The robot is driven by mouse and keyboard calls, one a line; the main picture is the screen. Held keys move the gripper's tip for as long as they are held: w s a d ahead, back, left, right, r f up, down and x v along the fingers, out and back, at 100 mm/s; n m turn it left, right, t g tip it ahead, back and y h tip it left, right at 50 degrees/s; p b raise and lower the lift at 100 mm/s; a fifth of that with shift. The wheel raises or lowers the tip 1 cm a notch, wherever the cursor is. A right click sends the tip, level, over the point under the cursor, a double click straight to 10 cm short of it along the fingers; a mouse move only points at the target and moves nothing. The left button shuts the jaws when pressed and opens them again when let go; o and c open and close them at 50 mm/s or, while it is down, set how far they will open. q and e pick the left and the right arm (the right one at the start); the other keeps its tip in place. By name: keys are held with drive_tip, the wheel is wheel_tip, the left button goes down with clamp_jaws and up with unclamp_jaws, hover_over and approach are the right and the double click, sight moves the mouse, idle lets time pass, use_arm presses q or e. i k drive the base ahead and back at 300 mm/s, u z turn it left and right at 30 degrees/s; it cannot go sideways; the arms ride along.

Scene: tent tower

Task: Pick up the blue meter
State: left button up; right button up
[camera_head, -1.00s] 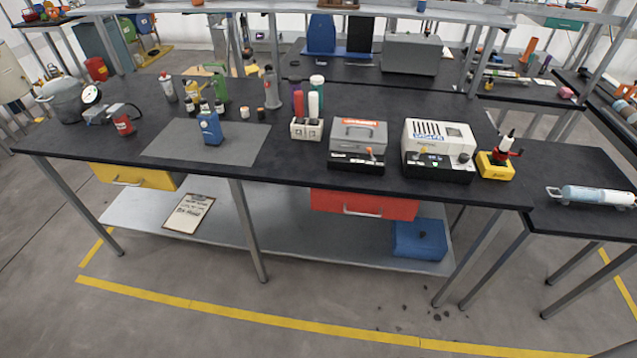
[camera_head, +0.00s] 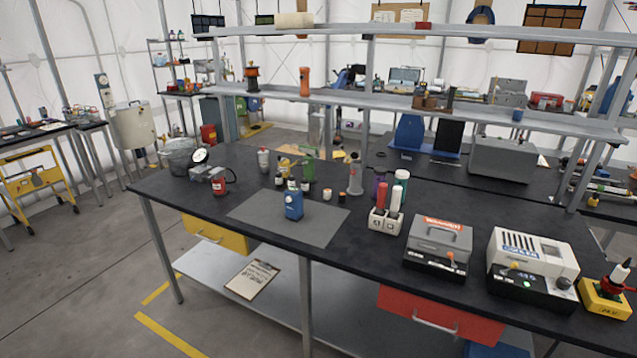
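A small blue device (camera_head: 293,203), which looks like the blue meter, stands upright on a grey mat (camera_head: 255,218) on the black workbench. Its top carries small knobs or fittings, too small to make out. Nothing is touching it. Neither of my grippers shows in the head view.
The black workbench (camera_head: 345,240) holds bottles and a green can (camera_head: 309,166) behind the mat. A white holder (camera_head: 384,221), a grey box unit (camera_head: 438,246) and a white machine (camera_head: 530,262) stand to the right. A red gauge item (camera_head: 220,186) stands left. A shelf rack (camera_head: 420,105) rises behind.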

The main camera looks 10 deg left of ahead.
sight(293, 210)
drive_tip(key=u, duration=2.05)
drive_tip(key=i, duration=1.25)
drive_tip(key=z, duration=3.35)
